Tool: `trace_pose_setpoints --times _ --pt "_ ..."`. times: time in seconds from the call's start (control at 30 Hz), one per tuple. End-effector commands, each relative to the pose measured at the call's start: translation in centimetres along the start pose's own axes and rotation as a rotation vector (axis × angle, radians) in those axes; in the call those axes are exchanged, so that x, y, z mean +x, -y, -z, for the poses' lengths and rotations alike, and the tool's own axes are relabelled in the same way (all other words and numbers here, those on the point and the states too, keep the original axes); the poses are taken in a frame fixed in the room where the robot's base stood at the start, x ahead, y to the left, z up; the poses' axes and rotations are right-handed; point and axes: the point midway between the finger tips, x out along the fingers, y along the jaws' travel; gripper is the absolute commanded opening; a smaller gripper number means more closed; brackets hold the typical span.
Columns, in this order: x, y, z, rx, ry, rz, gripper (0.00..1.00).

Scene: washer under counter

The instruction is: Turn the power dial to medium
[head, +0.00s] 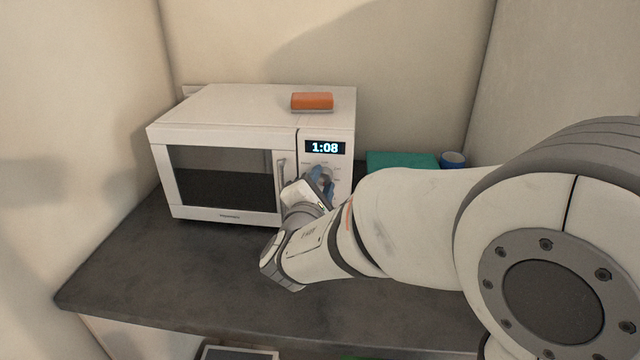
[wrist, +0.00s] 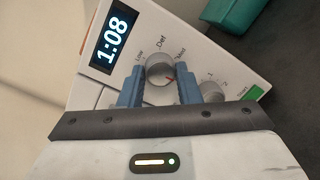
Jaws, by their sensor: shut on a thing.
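The white microwave (head: 215,216) stands on the dark counter, its control panel on the right side of its front. In the wrist view the power dial (wrist: 160,70) is a round pale knob with labels around it, among them "Low", "Def" and what looks like "Med". My gripper (wrist: 160,84) is shut on this dial, with one blue finger on each side. In the head view my gripper (head: 321,181) is at the panel below the display and hides most of the dial.
A second knob (wrist: 212,91) sits close beside my right finger, with a green start button (wrist: 254,92) beyond it. The lit display (head: 325,148) reads 1:08. An orange block (head: 312,101) lies on top of the microwave.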

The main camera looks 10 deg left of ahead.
Motion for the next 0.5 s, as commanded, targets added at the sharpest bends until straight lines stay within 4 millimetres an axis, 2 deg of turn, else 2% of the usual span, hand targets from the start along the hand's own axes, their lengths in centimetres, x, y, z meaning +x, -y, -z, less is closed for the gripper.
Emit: trace_pose_setpoints --times 0.27,0.5 --pt "0.0 0.21 0.18 -0.152 0.008 -0.014 0.08" --pt "0.0 0.24 0.18 -0.37 0.021 -0.033 0.08"
